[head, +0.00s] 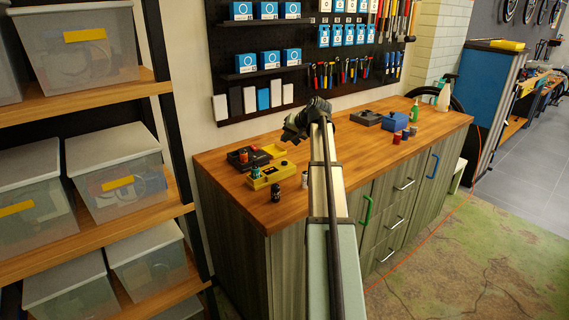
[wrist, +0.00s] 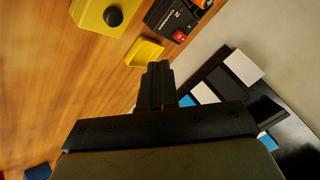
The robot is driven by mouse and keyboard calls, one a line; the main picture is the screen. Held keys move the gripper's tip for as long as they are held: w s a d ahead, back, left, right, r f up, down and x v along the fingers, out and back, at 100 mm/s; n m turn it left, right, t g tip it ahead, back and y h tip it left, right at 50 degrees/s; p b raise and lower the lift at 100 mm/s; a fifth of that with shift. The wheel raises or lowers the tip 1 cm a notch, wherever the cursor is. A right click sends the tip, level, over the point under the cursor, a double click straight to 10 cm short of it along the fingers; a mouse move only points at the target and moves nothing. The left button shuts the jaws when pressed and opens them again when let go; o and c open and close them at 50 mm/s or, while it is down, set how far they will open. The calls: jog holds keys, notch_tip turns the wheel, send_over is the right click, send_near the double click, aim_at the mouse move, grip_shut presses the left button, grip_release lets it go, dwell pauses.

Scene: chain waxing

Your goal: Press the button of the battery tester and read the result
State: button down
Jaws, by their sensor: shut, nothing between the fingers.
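The battery tester looks to be the yellow box (head: 271,174) near the left front of the wooden counter, with a small object on its left end. In the wrist view a yellow box (wrist: 92,16) at the top left carries a round black button (wrist: 113,16). My gripper (wrist: 158,68) is shut and empty, its dark fingertips apart from the button and below it in the wrist view. In the head view my gripper (head: 292,131) hangs above the counter, behind and right of the yellow box. The tester's result is too small to read.
A black device (head: 244,157) and a yellow tray (head: 272,151) lie behind the tester; the device's red switch (wrist: 179,37) shows in the wrist view. A pegboard (head: 300,70) backs the counter.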

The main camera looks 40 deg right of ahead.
aim_at(287, 163)
jog(key=shift+f, duration=3.35)
jog(key=shift+f, duration=0.15)
jog(key=shift+f, duration=0.25)
jog(key=shift+f, duration=0.45)
jog(key=shift+r, duration=0.1)
dwell(0.5)
jog(key=shift+r, duration=0.75)
jog(key=shift+r, duration=0.15)
jog(key=shift+r, duration=2.35)
